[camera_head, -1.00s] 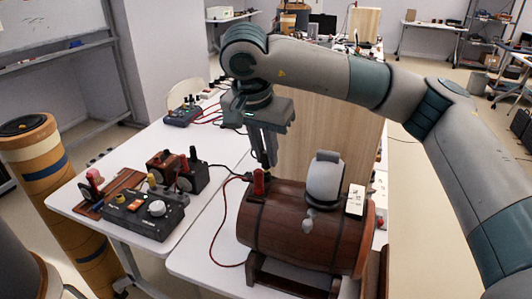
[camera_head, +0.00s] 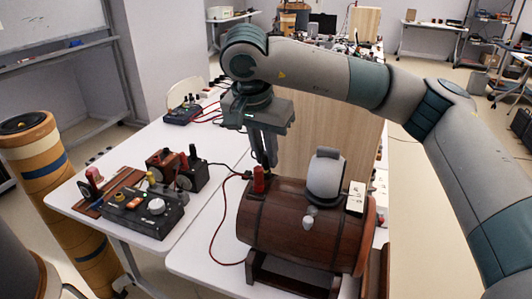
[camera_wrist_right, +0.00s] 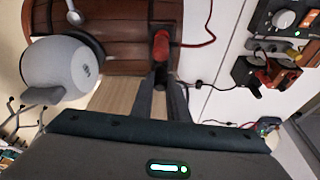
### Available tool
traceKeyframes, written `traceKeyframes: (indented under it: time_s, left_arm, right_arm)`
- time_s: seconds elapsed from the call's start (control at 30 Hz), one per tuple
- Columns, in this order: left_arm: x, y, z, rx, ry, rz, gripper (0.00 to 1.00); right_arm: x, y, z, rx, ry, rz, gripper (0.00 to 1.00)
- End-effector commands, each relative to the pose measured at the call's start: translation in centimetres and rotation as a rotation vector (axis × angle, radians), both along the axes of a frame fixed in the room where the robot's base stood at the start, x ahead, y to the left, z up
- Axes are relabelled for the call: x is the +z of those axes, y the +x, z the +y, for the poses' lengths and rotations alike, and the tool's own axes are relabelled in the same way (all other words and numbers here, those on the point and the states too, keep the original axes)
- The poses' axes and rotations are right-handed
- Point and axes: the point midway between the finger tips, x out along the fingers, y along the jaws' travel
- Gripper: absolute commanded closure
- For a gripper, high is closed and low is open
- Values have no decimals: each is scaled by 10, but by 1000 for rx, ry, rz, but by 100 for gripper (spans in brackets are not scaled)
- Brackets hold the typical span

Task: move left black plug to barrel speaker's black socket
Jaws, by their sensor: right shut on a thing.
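The barrel speaker (camera_head: 300,238) is a brown wooden barrel on a dark stand at the front of the white table. It also fills the top left of the wrist view (camera_wrist_right: 115,35). A red plug (camera_head: 258,181) stands upright in its top left end; it also shows in the wrist view (camera_wrist_right: 161,45). My right gripper (camera_head: 268,163) points down just behind the red plug. In the wrist view its fingers (camera_wrist_right: 160,84) are shut on a dark plug (camera_wrist_right: 160,73), mostly hidden between them, with a black cable leading right. Whether the plug touches the socket is hidden. My left gripper is out of view.
A grey round speaker (camera_head: 325,178) and a white switch box (camera_head: 356,198) sit on the barrel. A black control box (camera_head: 145,212) and small dark devices stand at left. A red cable (camera_head: 213,245) loops beside the barrel. A wooden panel (camera_head: 325,125) rises behind.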

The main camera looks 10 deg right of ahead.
Motion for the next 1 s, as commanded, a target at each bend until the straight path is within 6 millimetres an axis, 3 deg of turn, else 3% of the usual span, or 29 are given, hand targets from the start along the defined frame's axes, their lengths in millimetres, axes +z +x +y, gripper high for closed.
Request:
traceKeyframes:
  time_s: [0.43, 0.47, 0.53, 1.0]
  left_arm:
    - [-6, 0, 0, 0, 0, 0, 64]
    - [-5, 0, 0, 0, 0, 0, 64]
    - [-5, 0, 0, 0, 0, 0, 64]
    - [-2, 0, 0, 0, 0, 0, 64]
  right_arm:
    - [-9, 0, 0, 0, -1, 2, 100]
    - [-8, 0, 0, 0, -1, 2, 79]
    - [-8, 0, 0, 0, -1, 2, 64]
    - [-2, 0, 0, 0, 0, 0, 64]
